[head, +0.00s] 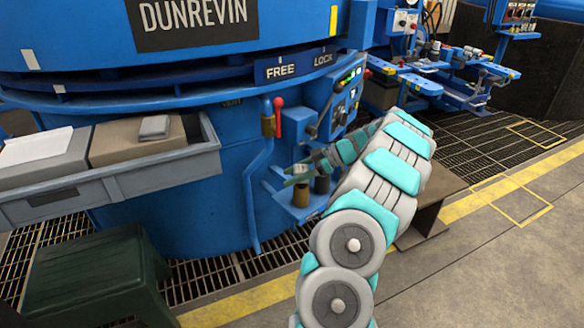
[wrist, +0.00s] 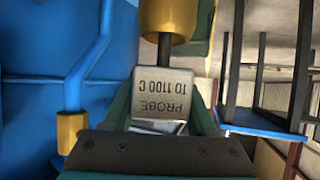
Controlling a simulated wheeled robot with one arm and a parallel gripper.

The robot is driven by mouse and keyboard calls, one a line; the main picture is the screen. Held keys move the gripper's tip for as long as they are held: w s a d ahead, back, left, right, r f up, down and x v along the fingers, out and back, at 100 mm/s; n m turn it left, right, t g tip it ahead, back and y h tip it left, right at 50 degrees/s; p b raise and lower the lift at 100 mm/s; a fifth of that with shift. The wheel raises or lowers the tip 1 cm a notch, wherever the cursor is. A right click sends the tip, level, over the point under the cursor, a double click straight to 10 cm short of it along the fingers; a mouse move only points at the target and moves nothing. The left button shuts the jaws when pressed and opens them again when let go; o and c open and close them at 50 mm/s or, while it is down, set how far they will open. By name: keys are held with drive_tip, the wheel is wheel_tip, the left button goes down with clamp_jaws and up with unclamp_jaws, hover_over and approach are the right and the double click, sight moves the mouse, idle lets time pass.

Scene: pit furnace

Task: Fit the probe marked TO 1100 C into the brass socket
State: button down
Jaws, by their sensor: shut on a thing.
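The probe (wrist: 163,97) is a pale metal block marked PROBE TO 1100 C, upside down in the wrist view. A dark stem runs from it to the brass socket (wrist: 168,20). The stem meets the socket's near edge in the picture, but I cannot tell whether its tip is inside. My gripper (wrist: 163,118) is shut on the block, with a green finger on each side. In the head view my gripper (head: 298,173) is just above the brass socket (head: 301,194), which stands on a small blue bracket (head: 283,201). The probe is hard to make out there.
A dark cylinder (head: 322,185) stands right of the socket. A red-handled valve (head: 278,118) and a blue pipe (head: 252,195) are to the left. The furnace wall (head: 175,215) is behind. A grey tray (head: 130,183) with boxes and a green stool (head: 95,275) are farther left.

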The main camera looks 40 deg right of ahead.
drive_tip(key=shift+f, duration=0.65)
drive_tip(key=shift+b, duration=1.9)
idle(0.9)
drive_tip(key=shift+f+b, duration=0.65)
drive_tip(key=shift+b, duration=0.15)
drive_tip(key=shift+c, duration=2.4)
unclamp_jaws()
drive_tip(key=shift+s+d, duration=0.1)
drive_tip(key=v, duration=1.1)
